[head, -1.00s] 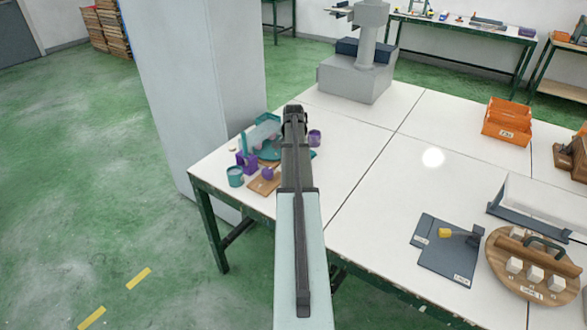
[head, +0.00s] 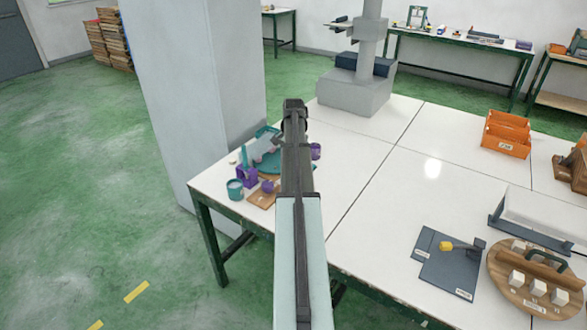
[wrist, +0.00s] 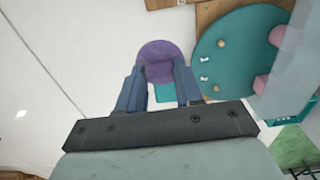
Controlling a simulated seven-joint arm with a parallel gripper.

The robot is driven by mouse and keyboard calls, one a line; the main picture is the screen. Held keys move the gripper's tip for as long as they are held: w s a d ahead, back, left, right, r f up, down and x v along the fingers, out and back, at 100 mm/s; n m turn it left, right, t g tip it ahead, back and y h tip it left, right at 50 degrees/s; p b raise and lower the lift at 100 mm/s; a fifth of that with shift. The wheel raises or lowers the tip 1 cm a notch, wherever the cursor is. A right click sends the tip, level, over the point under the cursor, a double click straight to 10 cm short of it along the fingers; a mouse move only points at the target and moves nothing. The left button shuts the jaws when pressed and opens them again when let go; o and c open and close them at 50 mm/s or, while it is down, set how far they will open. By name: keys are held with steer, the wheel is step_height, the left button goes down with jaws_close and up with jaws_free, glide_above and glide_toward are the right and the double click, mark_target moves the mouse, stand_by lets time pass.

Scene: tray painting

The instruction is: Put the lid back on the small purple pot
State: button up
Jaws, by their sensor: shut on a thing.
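My gripper (wrist: 160,76) is shut on a purple piece, which looks like the lid (wrist: 158,50), a round disc with a narrower part between the fingertips. The disc hides what is directly under it, so I cannot tell whether it touches anything. In the head view my arm hides the gripper. A small purple pot-like thing (head: 316,151) shows just right of my arm, partly hidden. Another small purple round thing (head: 267,186) sits on a wooden board, left of my arm.
The white table (head: 365,165) right of my arm is clear up to the dark blue plate (head: 445,268).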

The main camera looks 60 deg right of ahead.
step_height(320, 180, up, 2)
steer(key=shift+r, duration=0.1)
steer(key=shift+s+d+r, duration=0.15)
steer(key=shift+s+d, duration=0.05)
steer(key=shift+s, duration=0.05)
steer(key=w+d+r+m, duration=0.1)
steer(key=d+m, duration=0.1)
steer(key=d, duration=0.7)
steer(key=w+d+r+m, duration=0.1)
steer(key=d+r+m, duration=0.1)
steer(key=d, duration=0.8)
steer(key=shift+w, duration=0.35)
step_height(320, 180, down, 6)
steer(key=shift+f, duration=0.2)
stand_by(1.4)
